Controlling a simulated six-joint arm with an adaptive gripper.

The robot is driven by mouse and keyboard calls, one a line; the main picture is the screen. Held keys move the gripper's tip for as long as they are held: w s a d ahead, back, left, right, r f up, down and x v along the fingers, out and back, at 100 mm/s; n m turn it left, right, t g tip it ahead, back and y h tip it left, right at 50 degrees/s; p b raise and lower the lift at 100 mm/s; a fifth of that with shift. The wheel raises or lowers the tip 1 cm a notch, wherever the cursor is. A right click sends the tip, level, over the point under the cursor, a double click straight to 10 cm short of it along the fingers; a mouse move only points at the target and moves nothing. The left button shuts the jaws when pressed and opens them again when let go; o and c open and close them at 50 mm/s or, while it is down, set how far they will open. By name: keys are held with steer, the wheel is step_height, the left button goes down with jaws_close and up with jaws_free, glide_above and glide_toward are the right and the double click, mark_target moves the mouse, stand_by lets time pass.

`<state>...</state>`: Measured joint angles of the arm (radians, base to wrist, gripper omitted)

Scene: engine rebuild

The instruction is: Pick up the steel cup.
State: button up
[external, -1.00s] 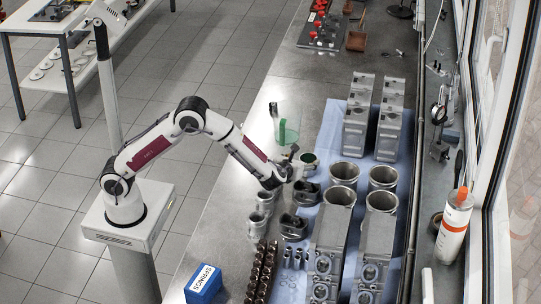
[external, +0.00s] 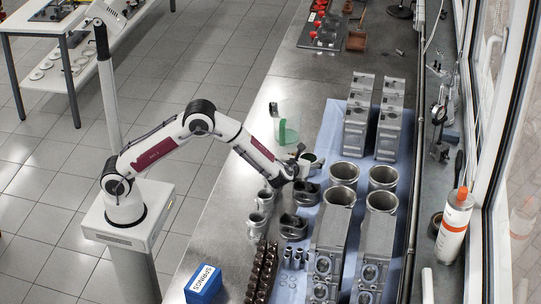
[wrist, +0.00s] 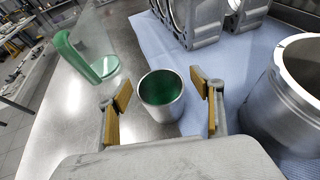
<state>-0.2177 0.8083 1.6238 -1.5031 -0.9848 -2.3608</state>
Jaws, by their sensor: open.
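The steel cup (wrist: 161,106) is an open metal cup with a green inside, standing upright on the bench at the edge of the blue mat. In the external view the cup (external: 314,165) is partly hidden by my gripper. My gripper (external: 302,158) is beside it, at the end of my arm. In the wrist view my gripper (wrist: 162,88) is open, with one tan-padded finger on each side of the cup. Gaps show between the cup and both pads.
A clear and green container (external: 287,131) stands beyond the cup. Large metal cylinders (external: 343,172) and engine blocks (external: 357,125) stand on the blue mat (external: 331,125) to the right. Dark pistons (external: 294,227) stand nearer. Bare bench (external: 285,80) lies farther back.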

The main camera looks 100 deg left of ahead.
stand_by(0.4)
steer(key=c, duration=1.4)
steer(key=shift+o, duration=0.2)
steer(key=shift+r, duration=0.4)
step_height(320, 180, up, 9)
steer(key=shift+r, duration=0.15)
stand_by(0.9)
